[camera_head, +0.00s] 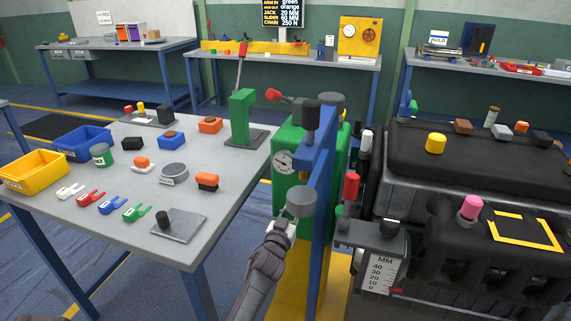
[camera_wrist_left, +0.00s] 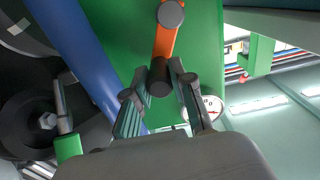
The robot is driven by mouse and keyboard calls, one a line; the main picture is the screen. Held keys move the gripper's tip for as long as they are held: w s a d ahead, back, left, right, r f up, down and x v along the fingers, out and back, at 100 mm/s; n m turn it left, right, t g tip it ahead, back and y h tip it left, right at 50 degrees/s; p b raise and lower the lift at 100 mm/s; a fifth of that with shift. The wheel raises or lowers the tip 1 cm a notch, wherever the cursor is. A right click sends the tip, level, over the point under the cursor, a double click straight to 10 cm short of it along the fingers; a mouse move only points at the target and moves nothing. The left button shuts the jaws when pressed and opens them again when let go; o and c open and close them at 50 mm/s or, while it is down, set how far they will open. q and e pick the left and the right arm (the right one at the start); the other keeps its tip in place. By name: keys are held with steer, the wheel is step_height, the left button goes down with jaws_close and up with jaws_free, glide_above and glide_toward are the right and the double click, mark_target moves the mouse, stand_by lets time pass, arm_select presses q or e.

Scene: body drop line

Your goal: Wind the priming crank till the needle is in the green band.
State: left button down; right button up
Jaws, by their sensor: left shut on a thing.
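In the left wrist view an orange crank arm (camera_wrist_left: 164,42) runs from a round grey hub (camera_wrist_left: 170,14) to a dark knob (camera_wrist_left: 160,70), in front of a green housing. My left gripper (camera_wrist_left: 158,87) is shut on this knob, one finger on each side. The white round gauge (camera_wrist_left: 212,105) is partly hidden behind a finger there. In the head view the gauge (camera_head: 283,161) sits on the green housing (camera_head: 290,196); its needle and green band are too small to read. My right gripper is not in view.
A blue post (camera_head: 321,190) stands close to the right of my left arm, with a dark engine block (camera_head: 450,165) beyond. A grey table (camera_head: 130,185) with several small parts and bins is at the left.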

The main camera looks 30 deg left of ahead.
arm_select(q)
steer(key=shift+w+d+f+b, duration=0.25)
steer(key=shift+d+f+b, duration=0.8)
steer(key=shift+f+b, duration=0.2)
steer(key=shift+f, duration=0.1)
steer(key=shift+d+f+b, duration=0.2)
steer(key=shift+f+b, duration=1.3)
steer(key=shift+f, duration=0.05)
